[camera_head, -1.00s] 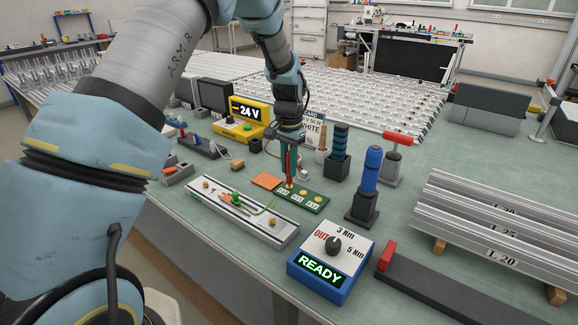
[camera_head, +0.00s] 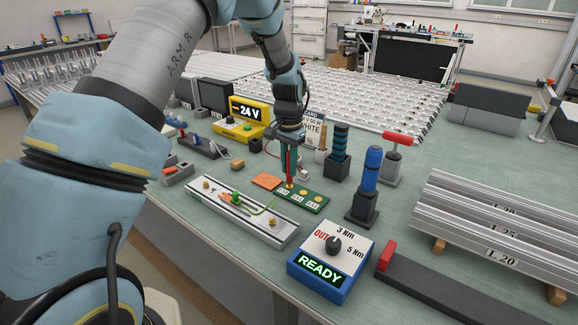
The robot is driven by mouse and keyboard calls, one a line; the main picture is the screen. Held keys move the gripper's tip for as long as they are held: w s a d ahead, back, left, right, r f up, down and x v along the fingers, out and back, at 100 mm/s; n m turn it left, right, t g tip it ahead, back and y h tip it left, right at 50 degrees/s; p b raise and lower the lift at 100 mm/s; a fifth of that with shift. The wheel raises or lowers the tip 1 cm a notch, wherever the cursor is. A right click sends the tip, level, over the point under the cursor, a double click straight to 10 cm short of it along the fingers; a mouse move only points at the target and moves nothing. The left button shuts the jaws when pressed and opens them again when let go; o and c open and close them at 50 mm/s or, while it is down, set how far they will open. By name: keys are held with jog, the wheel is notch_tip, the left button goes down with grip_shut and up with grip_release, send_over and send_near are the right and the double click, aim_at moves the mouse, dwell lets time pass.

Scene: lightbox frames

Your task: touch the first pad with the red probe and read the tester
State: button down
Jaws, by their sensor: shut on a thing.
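My gripper (camera_head: 290,150) points straight down over the small green board (camera_head: 312,205) and is shut on the red probe (camera_head: 289,163). The probe is upright, with its lower end at the board's leftmost gold pad (camera_head: 289,186); whether the tip touches or hovers just above is too small to tell. Several pads with small labels run along the board. The yellow tester (camera_head: 252,131), behind and left of my gripper, has a lit display that appears to read 24 V, with a dash-like mark before it.
A blue READY box (camera_head: 330,268), a blue-handled tool (camera_head: 371,175) and a dark blue ribbed tool (camera_head: 339,150) stand to the right.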

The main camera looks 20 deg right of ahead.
dwell(0.4)
jog(key=shift+r+p, duration=2)
jog(key=shift+r, duration=1)
